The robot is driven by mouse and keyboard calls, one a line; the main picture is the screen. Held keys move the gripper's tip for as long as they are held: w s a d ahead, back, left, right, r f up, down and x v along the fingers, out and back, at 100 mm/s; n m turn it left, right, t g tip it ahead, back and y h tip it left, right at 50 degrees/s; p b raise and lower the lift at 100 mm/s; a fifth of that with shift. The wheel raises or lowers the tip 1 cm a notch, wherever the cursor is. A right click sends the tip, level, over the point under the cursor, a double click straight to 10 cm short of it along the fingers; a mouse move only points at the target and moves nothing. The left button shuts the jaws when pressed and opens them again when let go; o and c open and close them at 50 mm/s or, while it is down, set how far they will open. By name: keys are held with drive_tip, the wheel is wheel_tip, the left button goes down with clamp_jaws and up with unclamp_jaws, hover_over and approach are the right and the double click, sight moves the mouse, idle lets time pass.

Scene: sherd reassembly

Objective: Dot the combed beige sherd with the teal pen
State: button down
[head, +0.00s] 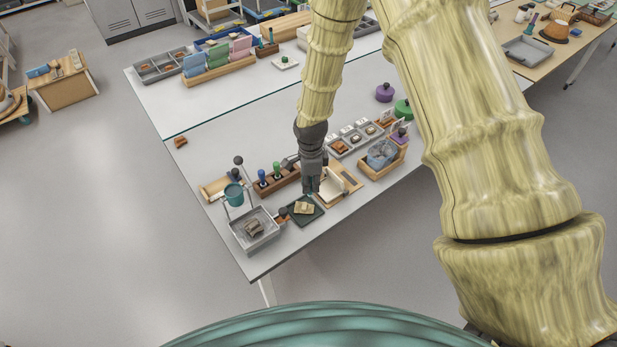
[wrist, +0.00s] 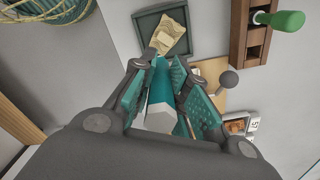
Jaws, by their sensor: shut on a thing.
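My gripper (head: 313,184) is shut on the teal pen (wrist: 161,98), which has a white end and a teal body; in the wrist view the pen lies between the finger pads (wrist: 168,84). The beige sherd (head: 304,208) lies on a dark green tray (head: 308,220) near the table's front edge. In the wrist view the sherd (wrist: 171,36) has comb lines, and the pen points toward its near end. The pen's tip is hard to make out, so I cannot tell whether it touches the sherd. In the head view my gripper hides most of the pen.
A wooden pen block (head: 279,181) with blue and green pens stands behind the tray. A grey bin (head: 254,238) holding a sherd is left of it. A wooden board with a pale panel (head: 335,187) is close right. A wooden box (head: 383,162) stands farther right.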

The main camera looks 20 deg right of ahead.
sight(311, 192)
drive_tip(key=shift+s+f+b, duration=0.1)
drive_tip(key=shift+f+b, duration=0.35)
drive_tip(key=shift+f, duration=0.3)
drive_tip(key=shift+d+f+b, duration=0.15)
drive_tip(key=shift+f+b, duration=0.3)
drive_tip(key=shift+f, duration=0.45)
drive_tip(key=shift+f+b, duration=0.6)
drive_tip(key=shift+f, duration=0.45)
drive_tip(key=shift+f+b, duration=0.4)
drive_tip(key=shift+f, duration=0.35)
idle(0.6)
drive_tip(key=shift+r, duration=0.1)
drive_tip(key=shift+r+p, duration=2.15)
drive_tip(key=shift+r, duration=1.3)
drive_tip(key=shift+f, duration=0.1)
